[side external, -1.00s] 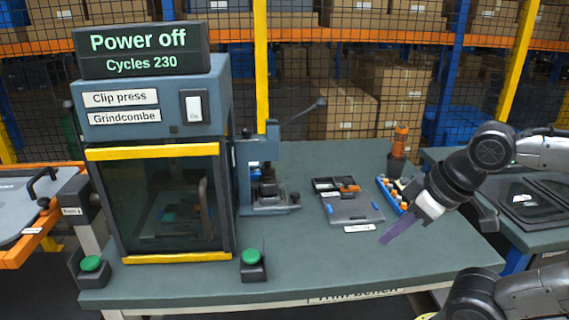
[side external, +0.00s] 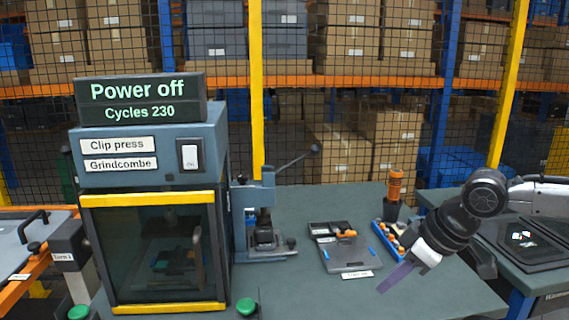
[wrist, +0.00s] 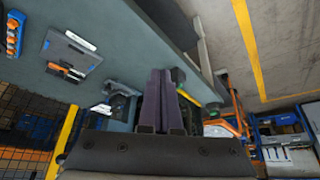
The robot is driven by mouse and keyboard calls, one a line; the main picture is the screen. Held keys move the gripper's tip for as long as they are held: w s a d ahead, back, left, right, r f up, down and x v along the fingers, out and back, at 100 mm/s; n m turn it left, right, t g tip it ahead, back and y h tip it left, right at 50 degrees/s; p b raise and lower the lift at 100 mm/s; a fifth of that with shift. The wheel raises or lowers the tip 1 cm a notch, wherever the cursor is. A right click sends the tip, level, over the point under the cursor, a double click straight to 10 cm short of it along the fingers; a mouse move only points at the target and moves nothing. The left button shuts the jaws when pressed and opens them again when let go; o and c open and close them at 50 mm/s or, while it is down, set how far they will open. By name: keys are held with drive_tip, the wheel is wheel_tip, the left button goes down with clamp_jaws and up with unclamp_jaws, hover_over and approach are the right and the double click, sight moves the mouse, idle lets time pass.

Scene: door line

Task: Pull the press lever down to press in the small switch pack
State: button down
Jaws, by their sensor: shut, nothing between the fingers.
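The bench press (side external: 262,222) is a grey-blue frame just right of the clip press cabinet. Its lever (side external: 296,162) slants up to the right and ends in a dark ball. I cannot make out the small switch pack for certain; the press's dark middle is too small to read. My gripper (side external: 381,289) has purple fingers shut together with nothing between them. It is above the bench's front right, well right of the press and apart from the lever. The shut fingers also show in the wrist view (wrist: 158,74).
The clip press cabinet (side external: 150,142), reading "Power off", stands left of the press. A grey tray (side external: 348,258) with small parts lies between press and gripper. A blue rack (side external: 388,238) and an orange-topped bottle (side external: 395,186) stand behind the gripper. A green button (side external: 246,306) is at the front.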

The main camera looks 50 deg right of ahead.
idle(0.4)
drive_tip(key=w+d+r+n+t+h, duration=0.3)
drive_tip(key=w+r+t, duration=0.9)
drive_tip(key=w+r, duration=0.9)
drive_tip(key=w+d+m+h, duration=0.4)
drive_tip(key=w+d+h, duration=0.2)
drive_tip(key=d+h, duration=0.25)
drive_tip(key=w+d+f+m+g+h, duration=0.1)
drive_tip(key=w+d+f+g, duration=0.2)
drive_tip(key=f, duration=0.6)
drive_tip(key=shift+w+d+f, duration=0.25)
drive_tip(key=shift+d+f, duration=0.1)
drive_tip(key=shift+d, duration=0.65)
drive_tip(key=shift+w+d, duration=0.1)
